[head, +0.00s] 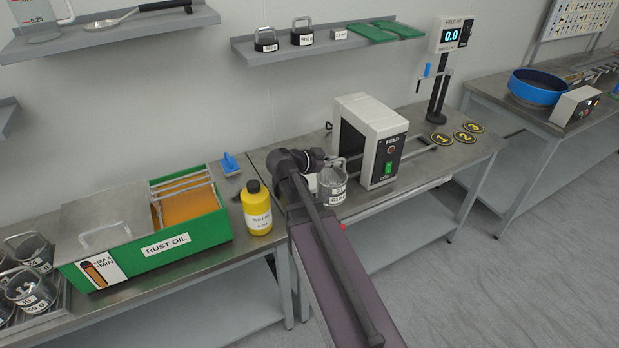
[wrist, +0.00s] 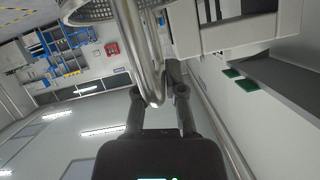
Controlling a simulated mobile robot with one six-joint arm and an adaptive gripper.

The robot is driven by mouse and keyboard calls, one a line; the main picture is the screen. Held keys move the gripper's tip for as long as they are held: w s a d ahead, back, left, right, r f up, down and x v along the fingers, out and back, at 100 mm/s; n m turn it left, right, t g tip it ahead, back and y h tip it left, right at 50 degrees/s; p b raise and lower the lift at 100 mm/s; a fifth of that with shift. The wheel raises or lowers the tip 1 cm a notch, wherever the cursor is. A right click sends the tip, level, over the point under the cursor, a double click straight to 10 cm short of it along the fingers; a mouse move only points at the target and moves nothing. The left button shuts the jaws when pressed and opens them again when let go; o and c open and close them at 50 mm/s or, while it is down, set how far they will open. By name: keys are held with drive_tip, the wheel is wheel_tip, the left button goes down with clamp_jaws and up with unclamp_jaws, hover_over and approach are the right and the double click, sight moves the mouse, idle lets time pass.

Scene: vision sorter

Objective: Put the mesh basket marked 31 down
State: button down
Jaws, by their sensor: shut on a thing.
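The mesh basket marked 31 (head: 333,186) is a grey metal basket with a white label and a looped handle. My gripper (wrist: 155,93) is shut on the basket's handle in the wrist view, where the mesh rim (wrist: 92,12) shows at the top. I cannot tell whether the basket's bottom touches the bench.
A yellow bottle (head: 257,210) and a green RUST OIL tank (head: 150,240) stand to the left. Numbered discs 1 (head: 442,139), 2 (head: 464,137) and 3 (head: 474,127) lie right of the box, near a display stand (head: 440,85). More baskets (head: 30,290) stand at far left.

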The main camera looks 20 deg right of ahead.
drive_tip(key=shift+w+d, duration=0.1)
drive_tip(key=shift+w, duration=0.05)
idle(0.3)
drive_tip(key=w+r+p, duration=0.2)
drive_tip(key=w, duration=0.5)
drive_tip(key=w+a+r+p, duration=0.1)
drive_tip(key=w+r+p, duration=0.1)
drive_tip(key=w, duration=0.6)
drive_tip(key=shift+w+r+p, duration=0.3)
drive_tip(key=shift+f, duration=0.1)
wheel_tip(320, 180, down, 6)
drive_tip(key=b, duration=0.6)
drive_tip(key=shift+f, duration=0.15)
drive_tip(key=shift+f+b, duration=1.8)
drive_tip(key=shift+b, duration=0.25)
